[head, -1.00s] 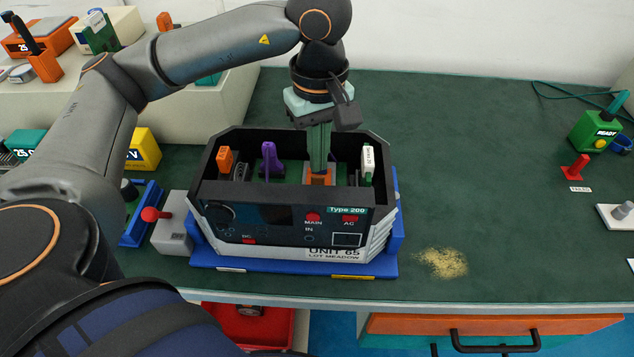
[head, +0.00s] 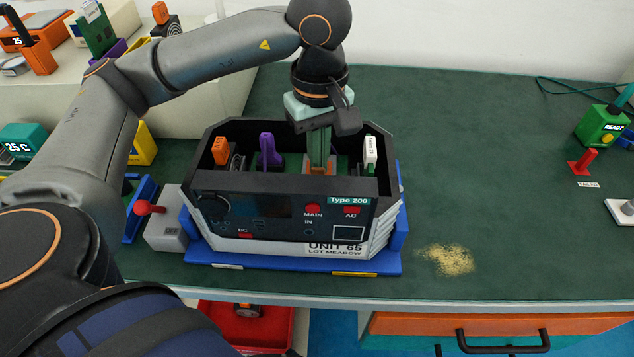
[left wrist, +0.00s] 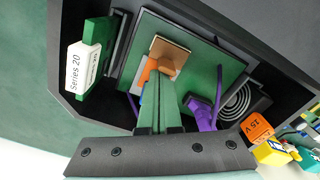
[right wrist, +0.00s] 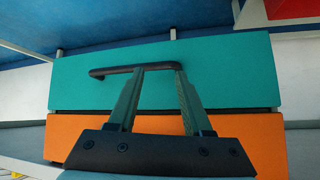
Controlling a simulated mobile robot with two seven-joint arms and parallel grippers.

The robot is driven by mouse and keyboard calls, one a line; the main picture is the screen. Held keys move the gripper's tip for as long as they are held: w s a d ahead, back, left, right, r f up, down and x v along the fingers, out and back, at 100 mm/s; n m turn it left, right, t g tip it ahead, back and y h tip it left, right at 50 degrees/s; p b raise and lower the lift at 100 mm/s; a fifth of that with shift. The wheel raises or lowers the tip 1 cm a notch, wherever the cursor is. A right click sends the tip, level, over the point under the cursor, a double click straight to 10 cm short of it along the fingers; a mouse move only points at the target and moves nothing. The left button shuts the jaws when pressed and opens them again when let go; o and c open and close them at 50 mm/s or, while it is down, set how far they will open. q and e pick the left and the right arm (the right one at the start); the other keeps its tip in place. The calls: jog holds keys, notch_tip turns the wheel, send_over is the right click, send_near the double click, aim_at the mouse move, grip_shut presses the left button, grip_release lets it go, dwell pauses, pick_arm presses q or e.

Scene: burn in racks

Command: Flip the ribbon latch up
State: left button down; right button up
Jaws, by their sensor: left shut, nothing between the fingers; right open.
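My left gripper (head: 319,168) points down into the open-topped black unit (head: 290,207) labelled Type 200. Its fingers are shut with nothing between them. In the left wrist view the fingertips (left wrist: 158,95) are right at a small orange lever (left wrist: 150,72), which looks like the ribbon latch, beside a copper-coloured square (left wrist: 169,53) on a green board (left wrist: 204,72). The fingers partly hide the lever; I cannot tell whether they touch it. A purple connector (left wrist: 200,113) with a purple cable is beside the fingers. My right gripper (right wrist: 160,70) is open and empty in front of a teal drawer (right wrist: 225,75).
Inside the unit stand an orange module (head: 220,151), a purple part (head: 269,152) and a white-and-green card (head: 370,153). A red-knobbed grey box (head: 166,228) is left of the unit. Yellowish crumbs (head: 447,259) lie to its right; the green bench there is mostly clear.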

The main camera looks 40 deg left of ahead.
pick_arm(q)
jog(key=shift+s+d+f, duration=0.2)
jog(key=shift+s+d, duration=0.15)
jog(key=shift+s, duration=0.15)
jog(key=shift+s+d+f, duration=0.15)
jog(key=shift+s+d, duration=0.15)
jog(key=shift+s, duration=0.15)
dwell(0.5)
jog(key=shift+s+d, duration=0.3)
jog(key=shift+s, duration=0.2)
jog(key=shift+s+d, duration=0.25)
jog(key=shift+s, duration=0.25)
jog(key=shift+r, duration=0.15)
dwell(0.4)
jog(key=shift+d+r+p, duration=0.1)
jog(key=shift+r+p, duration=0.35)
jog(key=shift+r, duration=0.5)
jog(key=shift+w+r+p, duration=0.1)
jog(key=shift+r+p, duration=0.3)
jog(key=shift+r, duration=0.15)
jog(key=shift+r+p, duration=1.55)
jog(key=shift+r, duration=1.15)
